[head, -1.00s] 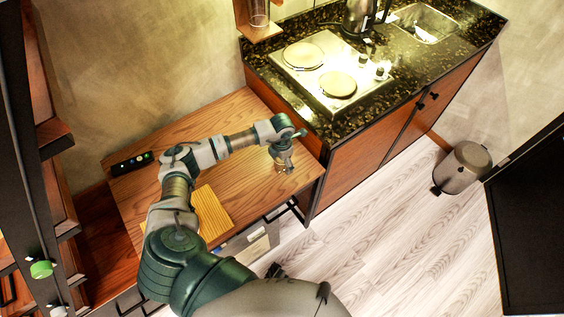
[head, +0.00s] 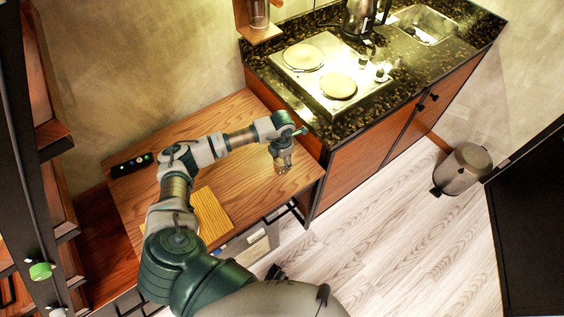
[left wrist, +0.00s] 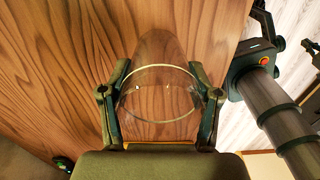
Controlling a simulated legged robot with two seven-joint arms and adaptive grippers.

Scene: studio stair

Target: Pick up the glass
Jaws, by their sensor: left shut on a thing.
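The clear glass (left wrist: 160,92) is upright on the wooden table, with its round rim facing the left wrist camera. My left gripper (left wrist: 160,100) is shut on it, with one finger against each side. In the head view the left gripper (head: 282,152) points down near the table's right end, and the glass (head: 282,168) shows faintly between and below the fingers. I cannot tell from these views whether its base is off the table. My right gripper is not clearly in view.
The wooden table (head: 255,115) carries a black device (head: 132,164) and a yellowish board (head: 212,212). A dark counter (head: 358,118) with a two-plate hob (head: 330,75), kettle (head: 359,18) and sink (head: 428,25) adjoins the table. A bin (head: 463,169) stands on the floor.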

